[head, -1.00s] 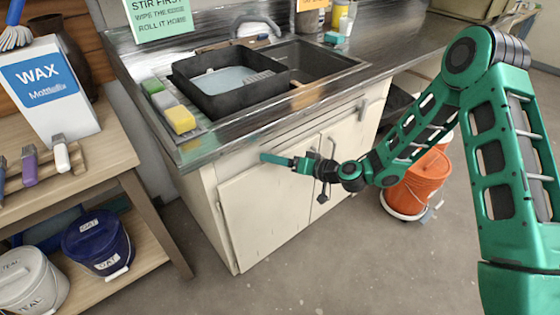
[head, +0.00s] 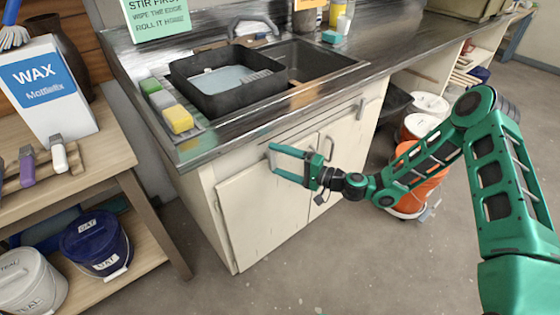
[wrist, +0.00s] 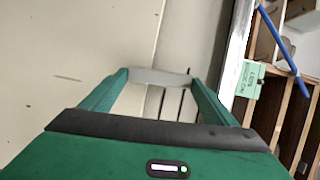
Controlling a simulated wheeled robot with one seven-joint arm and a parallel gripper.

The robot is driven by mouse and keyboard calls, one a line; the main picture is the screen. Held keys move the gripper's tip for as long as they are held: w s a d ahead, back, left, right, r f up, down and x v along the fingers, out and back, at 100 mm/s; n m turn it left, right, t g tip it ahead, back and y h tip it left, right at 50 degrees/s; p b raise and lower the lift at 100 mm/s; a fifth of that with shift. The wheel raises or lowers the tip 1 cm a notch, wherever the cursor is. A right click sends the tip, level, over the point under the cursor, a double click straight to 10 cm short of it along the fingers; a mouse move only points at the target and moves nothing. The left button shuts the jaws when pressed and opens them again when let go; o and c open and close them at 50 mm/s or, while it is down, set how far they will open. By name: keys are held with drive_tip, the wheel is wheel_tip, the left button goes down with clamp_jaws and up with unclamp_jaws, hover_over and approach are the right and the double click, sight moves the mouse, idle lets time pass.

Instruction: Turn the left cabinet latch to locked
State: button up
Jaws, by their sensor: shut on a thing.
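The left cabinet latch (wrist: 160,77) is a pale grey bar on the cream cabinet front. In the wrist view it spans the gap between my two green fingertips, which press on its ends. My gripper (head: 271,160) is shut on it at the upper part of the left cabinet door (head: 262,210). In the head view the fingers sit one above the other, and the latch between them is too small to make out. I cannot tell whether the latch is at its locked position.
A right-hand handle (head: 360,108) is on the cabinet front. The counter (head: 215,145) overhangs above my gripper. An orange bucket (head: 420,180) stands behind my forearm. A wooden shelf table (head: 110,160) with a wax box is at the left. The floor in front is clear.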

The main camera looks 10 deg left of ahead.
drive_tip(key=shift+w+d+f+m, duration=0.15)
drive_tip(key=shift+d+f+m, duration=0.1)
drive_tip(key=shift+m, duration=0.25)
drive_tip(key=o, duration=1)
drive_tip(key=shift+o, duration=0.2)
drive_tip(key=shift+a, duration=0.15)
drive_tip(key=v, duration=1)
drive_tip(key=shift+d, duration=0.4)
drive_tip(key=shift+f, duration=0.1)
